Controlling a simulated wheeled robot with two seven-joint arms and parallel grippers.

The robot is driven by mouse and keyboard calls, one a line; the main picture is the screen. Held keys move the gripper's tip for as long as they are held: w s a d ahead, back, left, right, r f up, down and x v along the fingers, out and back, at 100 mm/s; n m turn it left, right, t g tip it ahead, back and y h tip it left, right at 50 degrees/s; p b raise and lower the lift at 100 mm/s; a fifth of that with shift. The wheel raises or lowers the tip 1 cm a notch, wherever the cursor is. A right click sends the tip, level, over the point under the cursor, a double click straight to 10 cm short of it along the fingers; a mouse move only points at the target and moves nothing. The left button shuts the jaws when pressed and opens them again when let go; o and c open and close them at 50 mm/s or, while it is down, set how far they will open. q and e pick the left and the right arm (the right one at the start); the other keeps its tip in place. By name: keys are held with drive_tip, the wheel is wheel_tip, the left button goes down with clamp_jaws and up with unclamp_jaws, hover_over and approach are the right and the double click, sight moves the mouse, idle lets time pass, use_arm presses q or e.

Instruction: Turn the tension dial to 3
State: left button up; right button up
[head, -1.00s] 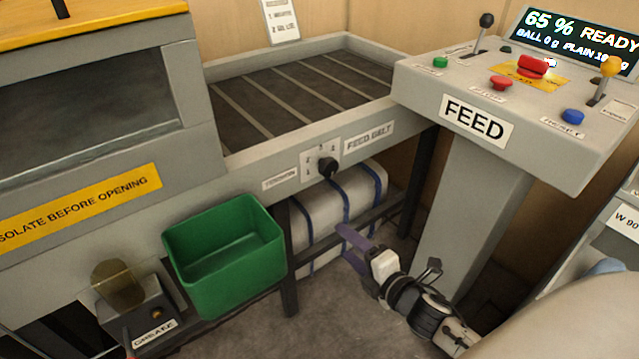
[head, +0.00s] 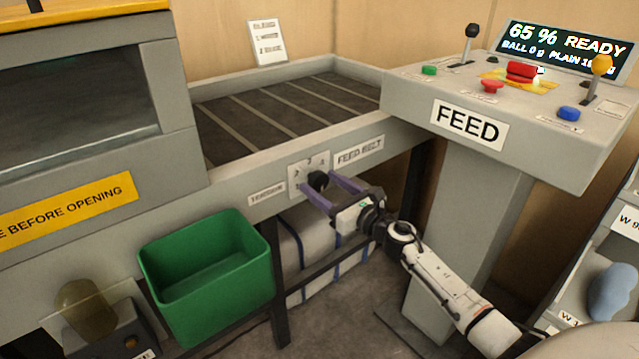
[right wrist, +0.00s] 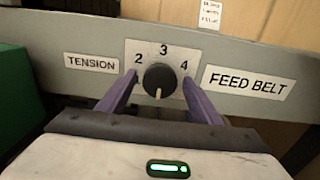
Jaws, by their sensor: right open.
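The tension dial is a black knob (head: 318,180) on a light plate (head: 297,172) on the front rail of the feed belt. In the right wrist view the dial (right wrist: 160,79) has 2, 3 and 4 printed around it, with 3 at the top. A pale pointer mark on the knob points down, away from the 3. My right gripper (head: 322,193) is open, its purple fingers reaching toward the dial. In the right wrist view the fingers of this gripper (right wrist: 160,100) lie one on each side of the knob; I cannot tell whether they touch it. My left gripper is not in view.
A green bin (head: 205,270) hangs at the left below the rail. The grey FEED console (head: 500,95) with levers and buttons stands at the right. A strapped white bale (head: 310,250) lies under the belt (head: 270,110).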

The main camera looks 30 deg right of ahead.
drive_tip(key=shift+w+a, duration=0.1)
drive_tip(key=shift+w, duration=0.75)
drive_tip(key=shift+c, duration=0.2)
drive_tip(key=c, duration=1)
drive_tip(key=shift+o, duration=0.2)
